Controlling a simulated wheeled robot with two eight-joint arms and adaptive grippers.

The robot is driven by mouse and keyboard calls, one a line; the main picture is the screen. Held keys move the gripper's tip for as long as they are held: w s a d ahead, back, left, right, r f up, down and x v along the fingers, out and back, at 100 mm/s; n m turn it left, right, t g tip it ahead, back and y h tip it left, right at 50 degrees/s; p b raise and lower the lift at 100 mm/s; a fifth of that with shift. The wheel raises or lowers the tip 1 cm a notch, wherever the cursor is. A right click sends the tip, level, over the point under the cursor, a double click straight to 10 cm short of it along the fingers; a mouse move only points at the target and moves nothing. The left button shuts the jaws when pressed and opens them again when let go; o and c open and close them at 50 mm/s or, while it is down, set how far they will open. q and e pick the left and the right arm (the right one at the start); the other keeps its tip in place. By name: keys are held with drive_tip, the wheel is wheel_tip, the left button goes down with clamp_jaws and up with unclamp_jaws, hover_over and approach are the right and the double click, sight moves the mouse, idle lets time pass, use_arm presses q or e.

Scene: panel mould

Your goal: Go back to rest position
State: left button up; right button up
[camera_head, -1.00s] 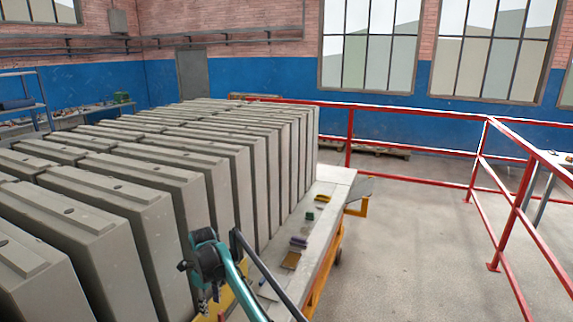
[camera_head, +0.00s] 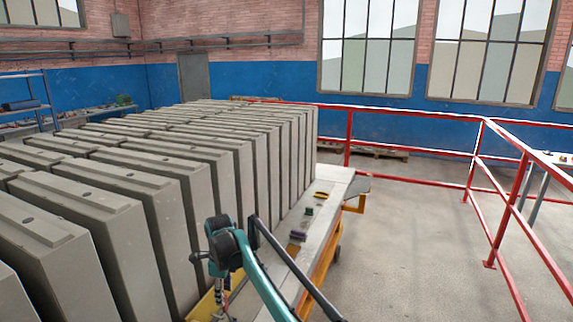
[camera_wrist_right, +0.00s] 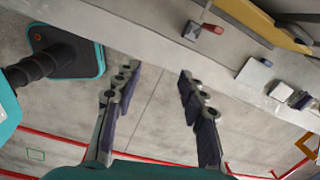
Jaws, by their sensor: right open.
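My right arm (camera_head: 262,285) comes in from the bottom of the head view, beside the right ends of the grey panels. My right gripper (camera_wrist_right: 158,75) shows clearly in the right wrist view. Its two dark-padded fingers are apart, with only bare concrete floor between them, so it is open and empty. In the head view its fingers are small and partly cut off at the bottom edge, near the panels and the ledge. My left arm and left gripper are not in view.
A row of tall grey panels (camera_head: 110,180) fills the left. A pale ledge (camera_head: 328,185) beside them bears a yellow item (camera_head: 321,195), a green block (camera_head: 309,211) and a purple item (camera_head: 298,236). Red railings (camera_head: 510,200) stand at right. Floor (camera_head: 420,240) between is clear.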

drive_tip(key=s+d+r+n+t+b, duration=0.2)
drive_tip(key=s+d+n+b, duration=0.25)
drive_tip(key=d, duration=0.65)
drive_tip(key=s+d+r+n+t+b, duration=0.15)
drive_tip(key=s+d+n+b, duration=0.35)
drive_tip(key=d, duration=0.6)
drive_tip(key=s+d+f+n+t+b, duration=0.1)
drive_tip(key=s+d+f+n+b, duration=0.1)
drive_tip(key=s+d+f, duration=0.3)
drive_tip(key=s+d+f+n+t+b, duration=0.1)
drive_tip(key=s+d+f+n+b, duration=0.2)
drive_tip(key=s, duration=0.7)
drive_tip(key=s+d+f+n+t+b, duration=0.1)
drive_tip(key=s+d+f+n+b, duration=0.1)
drive_tip(key=s+d+f+n, duration=0.3)
drive_tip(key=s+d+f, duration=0.2)
drive_tip(key=s+f, duration=0.1)
drive_tip(key=f, duration=0.1)
drive_tip(key=shift+s+f+n+h+b, duration=0.3)
drive_tip(key=shift+f+n, duration=0.05)
drive_tip(key=shift+f, duration=0.05)
